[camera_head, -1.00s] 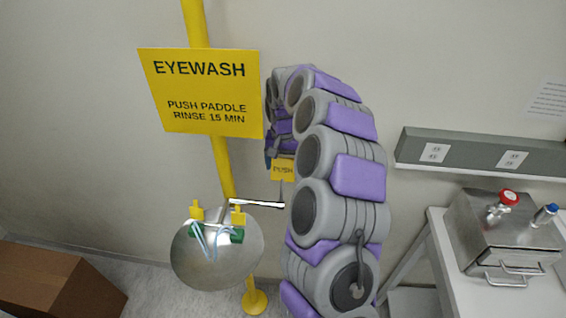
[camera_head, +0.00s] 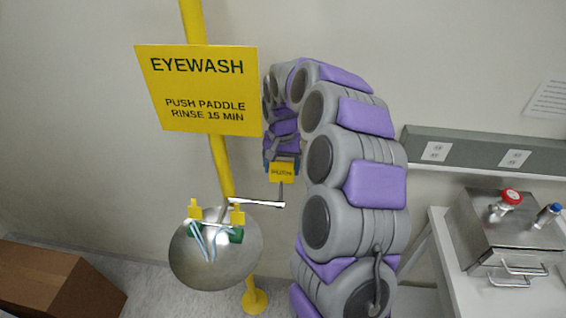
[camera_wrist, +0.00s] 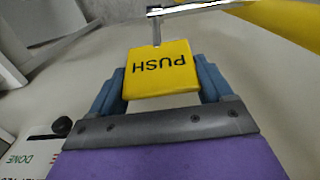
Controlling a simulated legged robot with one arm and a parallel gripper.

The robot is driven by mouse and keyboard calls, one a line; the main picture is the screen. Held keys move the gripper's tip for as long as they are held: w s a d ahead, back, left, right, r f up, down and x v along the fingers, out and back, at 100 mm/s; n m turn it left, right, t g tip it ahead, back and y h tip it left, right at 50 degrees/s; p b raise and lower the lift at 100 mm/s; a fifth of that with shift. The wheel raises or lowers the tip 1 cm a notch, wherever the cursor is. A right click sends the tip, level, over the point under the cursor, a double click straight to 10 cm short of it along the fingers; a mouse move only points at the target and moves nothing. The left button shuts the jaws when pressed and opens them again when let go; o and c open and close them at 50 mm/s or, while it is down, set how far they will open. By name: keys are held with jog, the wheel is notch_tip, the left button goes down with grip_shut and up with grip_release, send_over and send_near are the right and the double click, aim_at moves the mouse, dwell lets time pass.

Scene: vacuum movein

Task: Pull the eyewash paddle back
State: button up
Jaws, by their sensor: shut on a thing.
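The yellow eyewash paddle (camera_head: 281,172) sits at the end of a metal lever (camera_head: 257,203) in the head view, right of the yellow post. In the wrist view the paddle (camera_wrist: 161,71), marked PUSH, lies between the blue fingers of my gripper (camera_wrist: 162,85). My gripper (camera_head: 282,161) is shut on it, with a finger at each side. The steel eyewash bowl (camera_head: 214,262), with green and yellow nozzle parts, stands left of the lever. Water streams show in the bowl.
A yellow EYEWASH sign (camera_head: 200,88) hangs on the post above the bowl. A brown box (camera_head: 62,282) stands on the floor at lower left. At right are a bench (camera_head: 450,285) with a steel unit (camera_head: 508,235) and a grey wall outlet strip (camera_head: 470,150).

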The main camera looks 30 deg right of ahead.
jog(key=shift+s+a, duration=0.15)
jog(key=shift+s, duration=0.05)
jog(key=o, duration=1.4)
jog(key=shift+r, duration=0.1)
notch_tip(320, 180, up, 17)
jog(key=p, duration=0.1)
jog(key=shift+w, duration=0.15)
